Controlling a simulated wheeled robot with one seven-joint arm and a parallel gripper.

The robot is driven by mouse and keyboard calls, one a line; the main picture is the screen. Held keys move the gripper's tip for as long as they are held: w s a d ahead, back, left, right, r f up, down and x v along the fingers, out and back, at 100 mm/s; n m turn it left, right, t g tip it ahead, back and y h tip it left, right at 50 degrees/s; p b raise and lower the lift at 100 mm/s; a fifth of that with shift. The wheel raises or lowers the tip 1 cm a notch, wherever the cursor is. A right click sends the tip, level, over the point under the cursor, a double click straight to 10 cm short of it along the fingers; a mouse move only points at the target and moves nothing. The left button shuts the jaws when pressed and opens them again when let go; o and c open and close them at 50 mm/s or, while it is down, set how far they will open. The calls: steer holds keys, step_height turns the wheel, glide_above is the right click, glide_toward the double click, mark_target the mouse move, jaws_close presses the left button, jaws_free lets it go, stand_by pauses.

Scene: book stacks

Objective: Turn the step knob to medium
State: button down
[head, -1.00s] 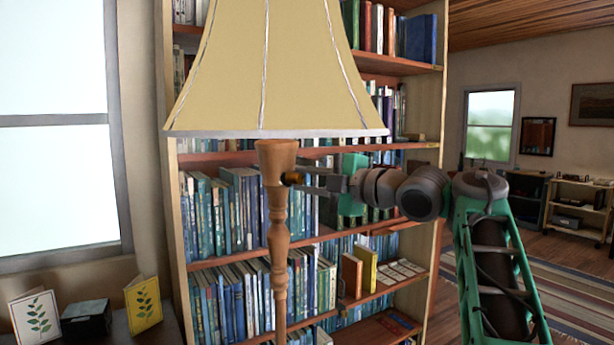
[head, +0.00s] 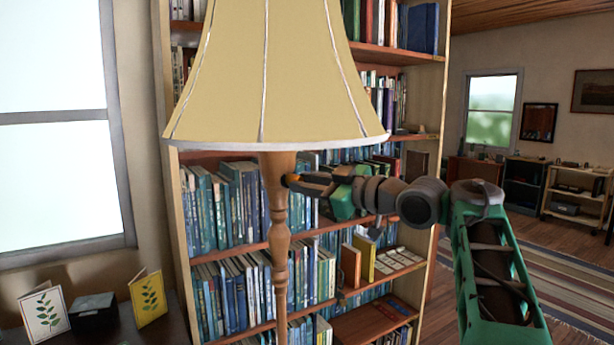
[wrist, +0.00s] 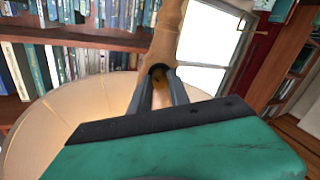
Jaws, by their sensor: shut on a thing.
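A floor lamp has a cream shade (head: 265,85) and a turned wooden stem (head: 277,205). The small brass-coloured step knob (head: 291,178) sits on the right side of the stem, just below the shade. My gripper (head: 297,182) reaches in from the right, its fingertips at the knob and shut on it. In the wrist view the knob (wrist: 161,88) lies between the two dark fingers, against the stem (wrist: 168,35). The fingers cover much of it, and I cannot read any mark or its setting. My green gripper body is rolled to a tilt.
A tall bookcase (head: 448,70) full of books stands close behind the lamp and gripper. A window (head: 55,180) is at the left, above a surface with two leaf-print cards (head: 148,298) and a dark box (head: 94,312). Open floor and a striped rug (head: 570,280) lie right.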

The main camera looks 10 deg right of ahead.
steer(key=shift+m+y+p, duration=0.3)
steer(key=shift+m+p, duration=3.65)
steer(key=shift+m, duration=2.05)
steer(key=c, duration=1.2)
jaws_free()
steer(key=shift+c, duration=0.2)
steer(key=shift+s, duration=0.1)
